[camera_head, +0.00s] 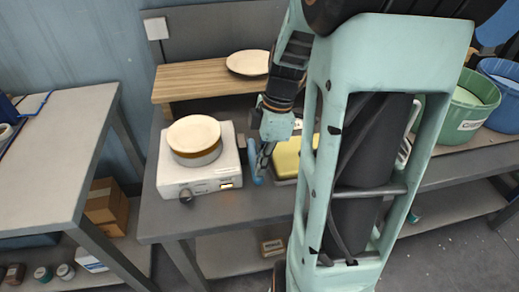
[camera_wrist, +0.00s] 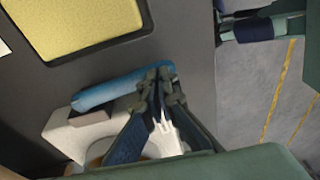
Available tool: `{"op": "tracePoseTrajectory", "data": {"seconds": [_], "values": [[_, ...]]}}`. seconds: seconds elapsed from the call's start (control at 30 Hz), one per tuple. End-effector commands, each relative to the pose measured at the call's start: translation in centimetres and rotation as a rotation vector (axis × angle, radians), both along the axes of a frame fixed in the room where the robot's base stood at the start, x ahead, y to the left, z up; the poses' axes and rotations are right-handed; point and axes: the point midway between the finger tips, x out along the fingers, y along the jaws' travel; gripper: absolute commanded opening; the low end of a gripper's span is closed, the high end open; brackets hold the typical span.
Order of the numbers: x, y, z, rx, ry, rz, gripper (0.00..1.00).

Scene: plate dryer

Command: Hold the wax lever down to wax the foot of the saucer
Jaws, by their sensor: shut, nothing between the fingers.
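A white wax machine (camera_head: 205,178) stands on the grey bench, with a cream, brown-rimmed saucer (camera_head: 194,132) on its round top. A small orange light shows on its front. The blue wax lever (camera_head: 251,158) is at the machine's right side. My gripper (camera_head: 263,168) is beside the lever, low over the bench. In the wrist view the lever (camera_wrist: 105,90) lies across the picture. The shut fingertips (camera_wrist: 158,76) overlap its right end, pressed against or just over it. Part of the machine (camera_wrist: 62,135) shows behind the fingers. The saucer's underside is hidden.
A yellow sponge in a dark tray (camera_head: 286,181) lies just right of the lever. A cream plate (camera_head: 248,62) rests on a wooden shelf (camera_head: 190,80) behind. Green (camera_head: 462,118) and blue (camera_head: 505,105) buckets stand at right. My arm covers the middle of the bench.

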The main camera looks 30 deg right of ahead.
Motion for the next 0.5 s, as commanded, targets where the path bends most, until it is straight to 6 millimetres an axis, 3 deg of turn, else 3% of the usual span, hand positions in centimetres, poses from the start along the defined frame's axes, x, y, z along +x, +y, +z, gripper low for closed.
{"op": "tracePoseTrajectory", "data": {"seconds": [0.2, 0.5], "values": [[-0.3, 0.2, -1.4, 0.002, 0.003, 0.002, 0.00], [-0.3, 0.1, -1.8, 0.002, 0.003, 0.002, 0.00]]}}
